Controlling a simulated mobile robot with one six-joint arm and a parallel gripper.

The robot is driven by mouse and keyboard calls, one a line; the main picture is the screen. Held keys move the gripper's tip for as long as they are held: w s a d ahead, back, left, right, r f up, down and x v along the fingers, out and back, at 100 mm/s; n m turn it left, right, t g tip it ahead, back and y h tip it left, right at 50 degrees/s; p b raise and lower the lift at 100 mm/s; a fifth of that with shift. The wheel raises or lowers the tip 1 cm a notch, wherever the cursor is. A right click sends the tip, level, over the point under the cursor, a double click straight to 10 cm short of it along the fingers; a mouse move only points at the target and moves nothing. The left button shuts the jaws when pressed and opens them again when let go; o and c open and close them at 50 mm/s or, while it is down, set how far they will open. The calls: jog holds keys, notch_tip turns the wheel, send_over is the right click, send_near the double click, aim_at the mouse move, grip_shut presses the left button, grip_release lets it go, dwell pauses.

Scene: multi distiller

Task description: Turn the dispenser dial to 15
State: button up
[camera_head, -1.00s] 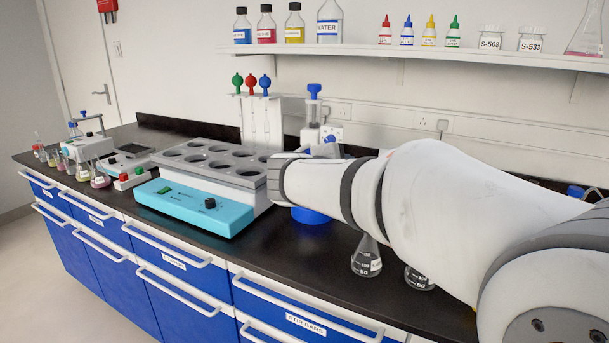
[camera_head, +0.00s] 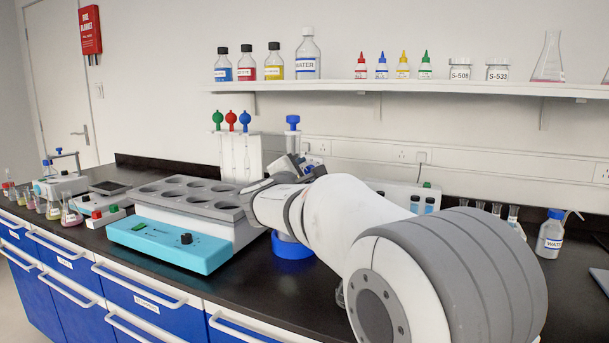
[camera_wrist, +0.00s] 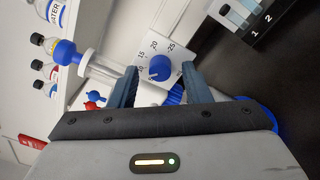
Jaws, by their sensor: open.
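The dispenser (camera_head: 292,141) stands on the bench in the head view, with a blue top and a blue round base (camera_head: 292,247). My arm covers most of its middle. In the wrist view the blue dial (camera_wrist: 160,68) sits on a white plate (camera_wrist: 153,44) marked with numbers such as 15, 20 and 25. Which number the dial points to is too small to tell. My gripper (camera_wrist: 160,82) is open, one finger on each side of the dial. I cannot tell whether the fingers touch it. The dispenser's clear plunger part (camera_wrist: 102,67) lies left of the fingers.
A grey rack with round holes (camera_head: 195,192) and a turquoise unit (camera_head: 170,244) stand left of my arm. Tall pipettes (camera_head: 235,150) stand behind. A shelf (camera_head: 400,88) with bottles runs above. A tube block (camera_head: 415,200) and a water bottle (camera_head: 551,235) are at right.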

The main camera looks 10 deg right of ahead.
jog(key=shift+c, duration=0.2)
jog(key=c, duration=0.9)
jog(key=shift+a, duration=0.1)
grip_shut()
